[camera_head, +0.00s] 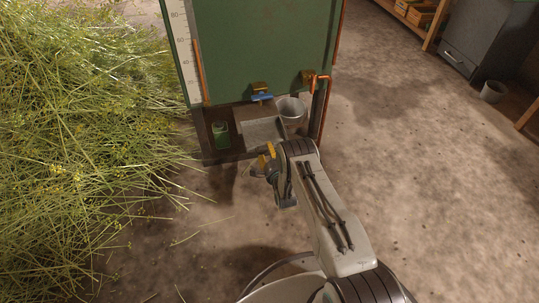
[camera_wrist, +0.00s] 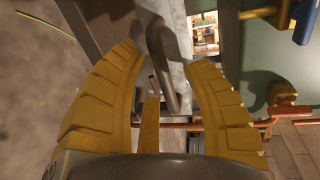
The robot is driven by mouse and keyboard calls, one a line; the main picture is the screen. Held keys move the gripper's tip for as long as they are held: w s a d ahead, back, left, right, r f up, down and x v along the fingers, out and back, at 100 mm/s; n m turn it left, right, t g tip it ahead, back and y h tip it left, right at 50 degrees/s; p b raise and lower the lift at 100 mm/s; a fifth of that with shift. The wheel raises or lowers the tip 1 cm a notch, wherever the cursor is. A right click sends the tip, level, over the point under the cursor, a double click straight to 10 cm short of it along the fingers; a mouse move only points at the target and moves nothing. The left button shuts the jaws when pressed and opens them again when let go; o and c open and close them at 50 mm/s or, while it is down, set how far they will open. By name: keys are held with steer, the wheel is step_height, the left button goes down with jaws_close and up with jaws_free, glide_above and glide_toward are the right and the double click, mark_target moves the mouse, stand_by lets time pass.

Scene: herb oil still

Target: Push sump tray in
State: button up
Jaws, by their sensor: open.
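The sump tray (camera_head: 262,130) is a light grey metal tray low in the stand under the green tank (camera_head: 262,50). My gripper (camera_head: 264,160) is at its front, low over the floor. In the wrist view the yellow fingers of my gripper (camera_wrist: 166,62) are spread apart. A grey bent handle (camera_wrist: 158,48) stands between them, with the tray's pale metal front (camera_wrist: 175,20) behind it. I cannot tell whether a finger touches the handle. In the head view my gripper and arm hide the handle and part of the tray's front.
A grey bucket (camera_head: 292,108) stands at the tray's right, and a green can (camera_head: 220,133) at its left. A blue-handled tap (camera_head: 261,93) and an orange-handled tap (camera_head: 313,80) hang above. Cut herbs (camera_head: 80,130) fill the left.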

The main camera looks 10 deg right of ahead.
steer(key=shift+w, duration=0.15)
steer(key=shift+c, duration=0.3)
jaws_close()
stand_by(0.3)
